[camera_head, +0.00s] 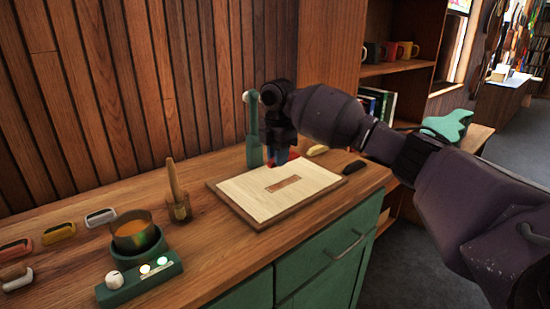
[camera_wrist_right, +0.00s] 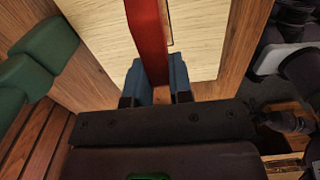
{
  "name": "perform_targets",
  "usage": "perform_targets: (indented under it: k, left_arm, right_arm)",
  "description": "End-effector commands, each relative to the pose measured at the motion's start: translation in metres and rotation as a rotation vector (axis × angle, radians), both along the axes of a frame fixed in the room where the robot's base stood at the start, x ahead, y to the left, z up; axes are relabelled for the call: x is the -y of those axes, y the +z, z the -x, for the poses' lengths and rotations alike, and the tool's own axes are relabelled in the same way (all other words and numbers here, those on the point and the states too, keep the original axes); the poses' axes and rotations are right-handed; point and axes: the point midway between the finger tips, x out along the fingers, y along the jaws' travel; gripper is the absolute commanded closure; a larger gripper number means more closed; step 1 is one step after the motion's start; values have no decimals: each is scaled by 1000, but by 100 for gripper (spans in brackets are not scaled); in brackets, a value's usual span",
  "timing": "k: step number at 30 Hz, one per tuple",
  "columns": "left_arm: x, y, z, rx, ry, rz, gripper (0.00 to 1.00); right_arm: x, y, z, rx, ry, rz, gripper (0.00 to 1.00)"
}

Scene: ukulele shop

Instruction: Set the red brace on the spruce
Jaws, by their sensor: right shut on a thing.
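The pale spruce sheet (camera_head: 245,196) lies on a brown board on the counter, with a small brown rectangle (camera_head: 283,184) marked on it. My right gripper (camera_head: 278,160) is over the sheet's far edge, pointing down. Its blue fingers are shut on the red brace (camera_wrist_right: 148,38), which stretches away from the fingers over the spruce (camera_wrist_right: 205,45) in the right wrist view. In the head view only a bit of red (camera_head: 294,155) shows by the fingers. I cannot tell whether the brace touches the sheet. My left gripper is not in view.
A green stand (camera_head: 254,150) is close behind the gripper. A brush in a holder (camera_head: 179,207), a brass pot (camera_head: 135,234) and a green unit with knobs (camera_head: 140,280) stand left. A dark object (camera_head: 354,167) and a yellow one (camera_head: 318,150) lie right.

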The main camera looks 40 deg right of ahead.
Motion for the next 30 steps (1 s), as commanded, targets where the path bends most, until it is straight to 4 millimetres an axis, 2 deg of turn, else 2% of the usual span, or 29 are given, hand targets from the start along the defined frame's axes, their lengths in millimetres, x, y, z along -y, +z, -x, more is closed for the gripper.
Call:
perform_targets:
  k: [8,25,30]
  left_arm:
    - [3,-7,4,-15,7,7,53]
    - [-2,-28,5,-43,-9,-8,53]
    - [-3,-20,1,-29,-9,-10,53]
  right_arm:
    - [0,-7,0,-4,24,1,100]
    - [0,-47,0,-8,23,2,100]
    - [0,-54,0,-2,22,0,100]
